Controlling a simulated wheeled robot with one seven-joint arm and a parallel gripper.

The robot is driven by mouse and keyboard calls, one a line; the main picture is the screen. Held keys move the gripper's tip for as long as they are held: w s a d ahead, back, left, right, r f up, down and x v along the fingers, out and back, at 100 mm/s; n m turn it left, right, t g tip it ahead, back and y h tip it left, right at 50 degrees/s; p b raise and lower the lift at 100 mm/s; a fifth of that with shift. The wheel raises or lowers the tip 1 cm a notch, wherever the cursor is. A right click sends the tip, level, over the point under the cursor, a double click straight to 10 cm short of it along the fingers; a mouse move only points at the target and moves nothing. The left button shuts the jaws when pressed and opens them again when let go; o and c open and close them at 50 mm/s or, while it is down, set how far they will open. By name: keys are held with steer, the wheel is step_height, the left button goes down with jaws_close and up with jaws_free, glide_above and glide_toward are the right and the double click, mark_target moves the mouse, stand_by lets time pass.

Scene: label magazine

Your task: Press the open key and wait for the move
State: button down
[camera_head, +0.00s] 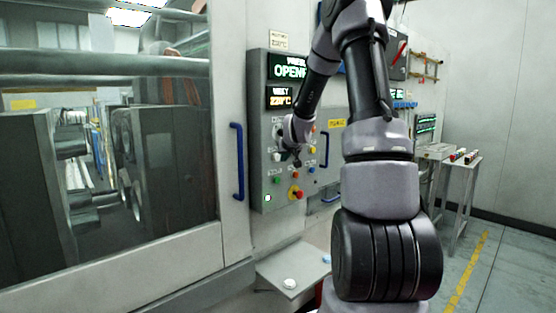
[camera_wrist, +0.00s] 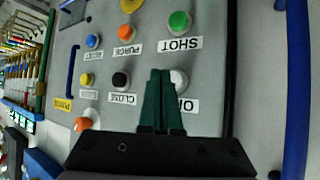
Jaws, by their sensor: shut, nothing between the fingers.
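The open key (camera_wrist: 179,78) is a white round button on the grey control panel (camera_head: 263,165). In the wrist view its label (camera_wrist: 187,105) shows only its first letter, an O; my fingers hide the rest and part of the button. My gripper (camera_wrist: 161,72) is shut and empty, its green fingertips beside or over the left part of the white button. I cannot tell whether they touch it. In the head view my gripper (camera_head: 287,158) is at the panel, small and partly unclear. The upper display (camera_head: 289,67) shows green text beginning "OPEN", partly hidden by my arm.
A black CLOSE button (camera_wrist: 121,79) is close to the left of my fingers. A green SHOT button (camera_wrist: 179,21) and a PURGE button (camera_wrist: 127,32) are above. A red emergency knob (camera_head: 296,193) is low on the panel. A blue handle (camera_head: 237,161) stands left of it.

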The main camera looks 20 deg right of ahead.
steer(key=shift+s+d, duration=0.25)
steer(key=shift+s, duration=0.5)
steer(key=shift+s+d, duration=0.3)
steer(key=shift+s, duration=0.5)
steer(key=shift+s+d, duration=0.25)
steer(key=shift+s, duration=0.5)
steer(key=s+a+r+g+y, duration=0.1)
steer(key=s+a+r, duration=0.5)
steer(key=s, duration=0.2)
steer(key=s+a+r+g, duration=0.1)
steer(key=s+a+r, duration=0.5)
steer(key=s, duration=0.1)
steer(key=s+a+r+m+y, duration=0.1)
steer(key=s+a, duration=0.2)
steer(key=s, duration=0.7)
steer(key=s+a+r+m+g+y, duration=0.1)
steer(key=s+a+r+y, duration=0.1)
steer(key=s, duration=0.7)
steer(key=shift+s+a+g, duration=0.3)
steer(key=shift+s+a, duration=0.1)
steer(key=shift+a, duration=0.35)
